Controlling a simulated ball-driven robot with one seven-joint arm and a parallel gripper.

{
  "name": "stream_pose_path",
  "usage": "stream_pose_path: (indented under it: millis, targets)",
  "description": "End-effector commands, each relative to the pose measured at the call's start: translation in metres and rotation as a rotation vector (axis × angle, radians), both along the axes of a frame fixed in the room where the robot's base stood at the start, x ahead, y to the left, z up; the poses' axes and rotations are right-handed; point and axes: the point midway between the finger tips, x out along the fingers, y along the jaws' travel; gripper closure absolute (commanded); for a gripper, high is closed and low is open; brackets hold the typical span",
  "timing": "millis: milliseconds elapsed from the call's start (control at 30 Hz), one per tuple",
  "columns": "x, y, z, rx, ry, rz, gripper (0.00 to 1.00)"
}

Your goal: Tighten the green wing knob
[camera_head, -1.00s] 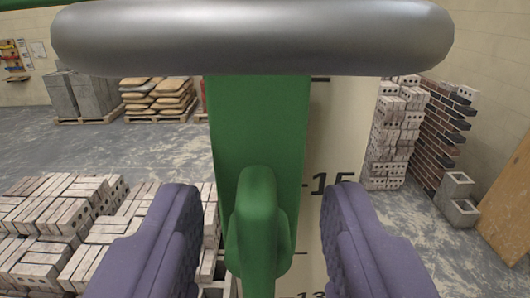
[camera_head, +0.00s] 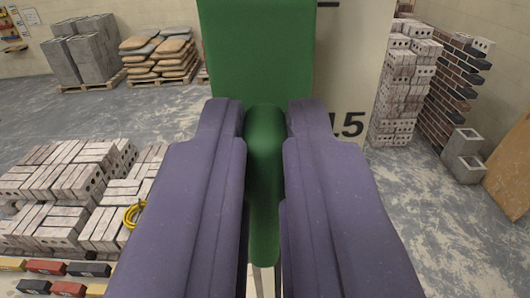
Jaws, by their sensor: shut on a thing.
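The green wing knob (camera_head: 265,150) shows between the two purple fingers of my gripper (camera_head: 265,130). The fingers are shut on its wing, one on each side. Behind and above it a flat green plate (camera_head: 255,50) stands upright, in front of a cream panel (camera_head: 350,65) with black scale marks and a partly covered number.
Stacked pale bricks (camera_head: 60,195) and a yellow coil (camera_head: 133,214) lie at left, with coloured bars (camera_head: 60,270) below. Grey blocks and sacks (camera_head: 158,55) on pallets stand behind. Brick stacks (camera_head: 403,85) and hollow blocks (camera_head: 463,155) are at right. Open floor lies between.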

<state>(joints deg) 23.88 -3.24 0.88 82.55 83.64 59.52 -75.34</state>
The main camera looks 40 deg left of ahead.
Motion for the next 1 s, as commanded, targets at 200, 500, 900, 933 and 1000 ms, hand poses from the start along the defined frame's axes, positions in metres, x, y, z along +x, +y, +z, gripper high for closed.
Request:
stream_pose_path:
  millis: [200,500,900,933,1000]
  targets:
    - [0.0008,-0.0004,-0.0007,0.038,0.029,0.001,1.0]
    - [0.0034,-0.0032,-0.0018,0.204,0.149,0.003,1.0]
    - [0.0073,-0.0089,-0.0036,0.514,0.372,0.003,1.0]
    - [0.0075,-0.0091,-0.0039,0.536,0.388,0.003,1.0]
    - [0.008,-0.0099,-0.0045,0.591,0.427,0.004,1.0]
